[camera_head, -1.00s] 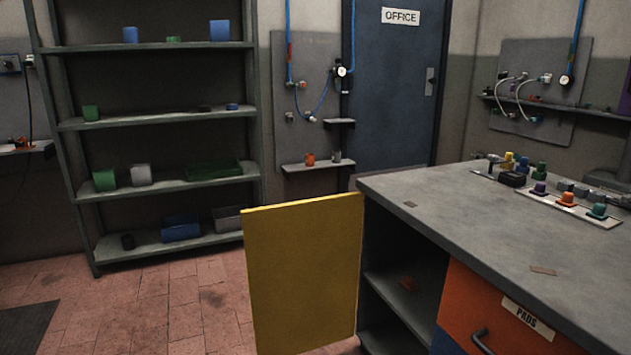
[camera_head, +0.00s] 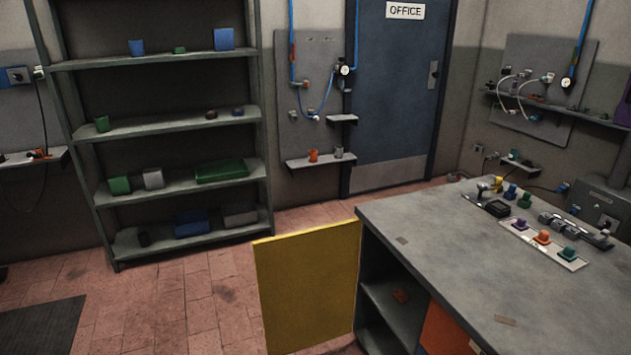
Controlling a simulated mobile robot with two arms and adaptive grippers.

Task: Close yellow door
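The yellow door (camera_head: 307,290) stands swung open at the left end of the grey workbench (camera_head: 450,245). It is a flat upright panel, hinged at the bench's front left corner edge, and its lower edge is cut off by the picture. Neither of my grippers shows in the head view.
An orange drawer front (camera_head: 446,332) is right of the compartment. A white tray with coloured knobs (camera_head: 542,243) and several small tools lie on the bench top. A metal shelf rack (camera_head: 190,180) stands at the back left. Tiled floor (camera_head: 190,300) left of the door is clear.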

